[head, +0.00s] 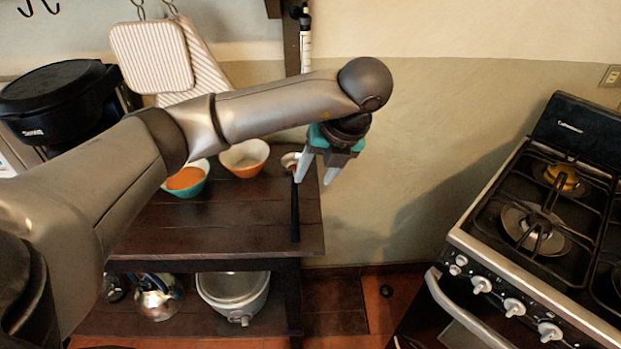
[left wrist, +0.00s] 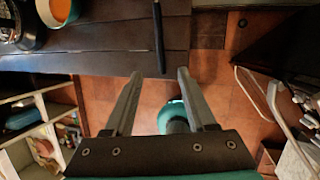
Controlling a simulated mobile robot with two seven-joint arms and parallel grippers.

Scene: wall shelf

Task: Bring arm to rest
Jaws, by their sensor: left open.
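My left arm reaches in from the left across the head view. My left gripper (head: 316,172) hangs fingers down by the right end of the dark wooden shelf table (head: 240,220). In the left wrist view the two fingers of the left gripper (left wrist: 158,88) are apart with nothing between them. The table edge (left wrist: 120,58) and the tiled floor lie beyond the fingertips. My right gripper does not show in either view.
Two bowls, one teal (head: 187,180) and one orange (head: 245,157), and a dark-handled utensil (head: 295,210) are on the table. A white cooker (head: 234,293) is on the lower shelf. A gas stove (head: 540,230) stands at right. Floor between is mostly clear.

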